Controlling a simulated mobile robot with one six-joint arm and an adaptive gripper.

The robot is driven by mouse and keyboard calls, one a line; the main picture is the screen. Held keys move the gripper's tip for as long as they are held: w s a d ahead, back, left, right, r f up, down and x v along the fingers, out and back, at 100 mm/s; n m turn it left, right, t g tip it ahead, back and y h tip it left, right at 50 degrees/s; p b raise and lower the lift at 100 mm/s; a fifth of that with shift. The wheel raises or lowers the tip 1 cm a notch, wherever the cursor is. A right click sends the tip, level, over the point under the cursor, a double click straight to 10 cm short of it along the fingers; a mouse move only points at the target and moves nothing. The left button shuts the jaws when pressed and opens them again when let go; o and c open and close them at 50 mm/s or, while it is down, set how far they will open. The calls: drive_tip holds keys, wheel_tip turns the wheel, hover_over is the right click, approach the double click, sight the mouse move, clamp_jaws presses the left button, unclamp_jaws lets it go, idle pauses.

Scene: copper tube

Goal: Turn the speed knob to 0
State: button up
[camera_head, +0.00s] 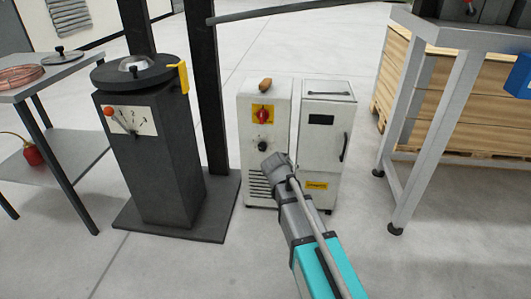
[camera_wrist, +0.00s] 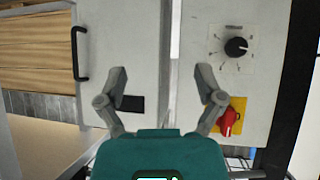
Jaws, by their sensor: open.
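A round black knob (camera_head: 262,145) is on the front of the white cabinet's left unit (camera_head: 270,97), below a red switch. The wrist view shows this knob (camera_wrist: 236,47) upside down, with dial marks around it and a light pointer line towards the right. The dial lettering is too small to read. My gripper (camera_head: 277,163) is in front of the cabinet, to the lower right of the knob. In the wrist view my gripper (camera_wrist: 161,78) is open and empty, with the knob right of both fingers and apart from them.
The red switch (camera_wrist: 229,122) sits on a yellow plate near my right finger. A dark pillar (camera_head: 150,175) with an orange-ended lever (camera_head: 108,112) over a numbered scale stands left. A metal table frame (camera_head: 433,125) stands right. Open floor (camera_head: 220,275) lies in front.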

drive_tip(key=s+d+r+g+y+p, duration=0.1)
drive_tip(key=s+d+r+g+p, duration=0.1)
drive_tip(key=s+d+g+p, duration=0.3)
drive_tip(key=s+d+r+n+g+y+p, duration=0.1)
drive_tip(key=s+d+g+p, duration=0.4)
drive_tip(key=s+d, duration=0.7)
drive_tip(key=s+r, duration=0.1)
drive_tip(key=s, duration=0.6)
drive_tip(key=shift+s+r+n, duration=0.2)
drive_tip(key=shift+s+n, duration=0.05)
drive_tip(key=shift+n, duration=0.05)
